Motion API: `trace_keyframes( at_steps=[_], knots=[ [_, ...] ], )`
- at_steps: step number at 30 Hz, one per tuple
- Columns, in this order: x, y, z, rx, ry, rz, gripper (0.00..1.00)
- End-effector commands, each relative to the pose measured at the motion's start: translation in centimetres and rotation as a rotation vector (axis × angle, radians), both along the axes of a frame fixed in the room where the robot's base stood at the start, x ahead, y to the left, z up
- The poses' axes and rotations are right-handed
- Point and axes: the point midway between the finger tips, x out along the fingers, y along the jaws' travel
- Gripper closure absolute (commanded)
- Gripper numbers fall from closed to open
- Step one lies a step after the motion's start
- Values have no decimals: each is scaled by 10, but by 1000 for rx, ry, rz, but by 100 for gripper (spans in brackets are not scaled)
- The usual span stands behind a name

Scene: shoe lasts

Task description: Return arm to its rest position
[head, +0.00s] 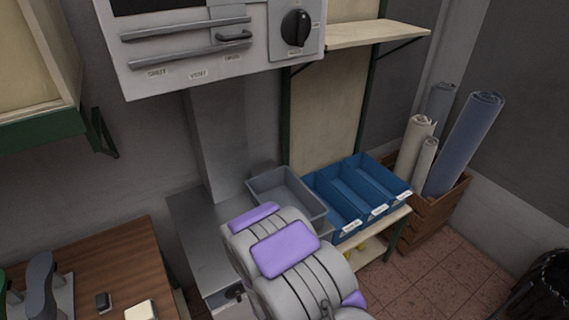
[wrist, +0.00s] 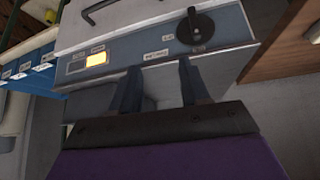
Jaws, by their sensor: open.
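My gripper (wrist: 160,85) shows in the wrist view as two dark fingers standing apart. It is open, with nothing between the fingers. Behind them is the grey machine (wrist: 225,55) with a black knob and a lit yellow display. The distance between the fingers and the machine is hard to tell. In the head view my grey arm with purple pads is at the bottom middle, in front of the machine's column. The gripper itself is not visible in that view.
The machine's head (head: 225,70) hangs above my arm. A grey tray (head: 288,205) and blue bins (head: 350,210) stand just beyond it. Rolls (head: 470,140) stand in a wooden crate (head: 430,215) at right. A wooden table (head: 110,265) is at lower left.

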Motion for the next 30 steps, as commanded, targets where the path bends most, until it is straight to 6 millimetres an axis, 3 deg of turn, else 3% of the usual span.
trace_keyframes(
  at_steps=[6, 14, 23, 30],
  knots=[
    [8, -32, 29, -30, 96, -85, 54],
    [-9, -75, 68, -64, 227, -168, 54],
    [-57, -125, 113, -92, 381, -245, 54],
    [-115, -160, 146, -107, 505, -299, 54]
  ],
)
